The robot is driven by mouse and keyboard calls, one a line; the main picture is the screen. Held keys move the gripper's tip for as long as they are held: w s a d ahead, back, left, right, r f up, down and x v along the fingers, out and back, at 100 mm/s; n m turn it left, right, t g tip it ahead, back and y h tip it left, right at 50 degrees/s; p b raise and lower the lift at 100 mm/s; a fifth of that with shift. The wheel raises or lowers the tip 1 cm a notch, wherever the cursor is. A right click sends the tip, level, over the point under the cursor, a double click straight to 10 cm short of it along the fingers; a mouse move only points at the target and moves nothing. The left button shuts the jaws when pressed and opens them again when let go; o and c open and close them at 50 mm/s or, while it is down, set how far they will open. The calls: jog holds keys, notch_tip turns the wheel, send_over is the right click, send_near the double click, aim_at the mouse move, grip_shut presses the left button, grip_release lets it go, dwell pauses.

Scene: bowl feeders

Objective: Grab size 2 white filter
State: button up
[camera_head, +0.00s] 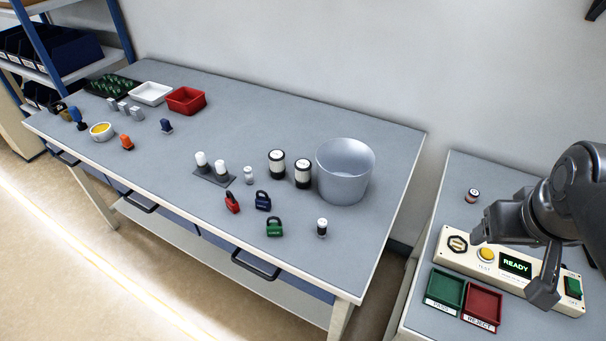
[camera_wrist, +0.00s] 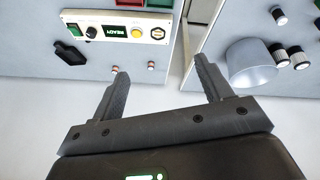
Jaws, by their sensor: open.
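Several white-and-black cylinders could be the filter; I cannot read size marks. Two larger ones stand by the grey bucket, one left (camera_head: 277,163) and one right (camera_head: 303,174). A small one (camera_head: 322,228) stands near the front edge, and a smaller pale one (camera_head: 248,175) is farther left. Two white-topped pieces (camera_head: 201,163) (camera_head: 220,173) stand on a dark base. Another small banded cylinder (camera_head: 472,195) stands on the right table. My gripper (camera_head: 510,262) is open and empty above the right table's test panel. In the wrist view my gripper (camera_wrist: 160,75) points toward two small banded pieces (camera_wrist: 123,69) (camera_wrist: 151,65).
The grey bucket (camera_head: 345,172) stands at the right of the long table. A gap separates the tables.

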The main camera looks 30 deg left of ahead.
jog(key=w+a+r+n+g, duration=0.1)
jog(key=w+a+r+n, duration=0.1)
jog(key=w+a+n, duration=0.8)
jog(key=n+h, duration=0.3)
jog(key=n, duration=1.2)
send_over(296, 166)
jog(key=s+a, duration=0.2)
notch_tip(296, 166, down, 18)
jog(key=x, duration=0.4)
jog(key=shift+d+f, duration=0.2)
jog(key=shift+f, duration=0.15)
jog(key=shift+m, duration=0.3)
jog(key=x, duration=0.5)
jog(key=shift+w+d+f, duration=0.15)
jog(key=shift+w+f, duration=0.05)
jog(key=shift+w, duration=0.05)
jog(key=c, duration=1.1)
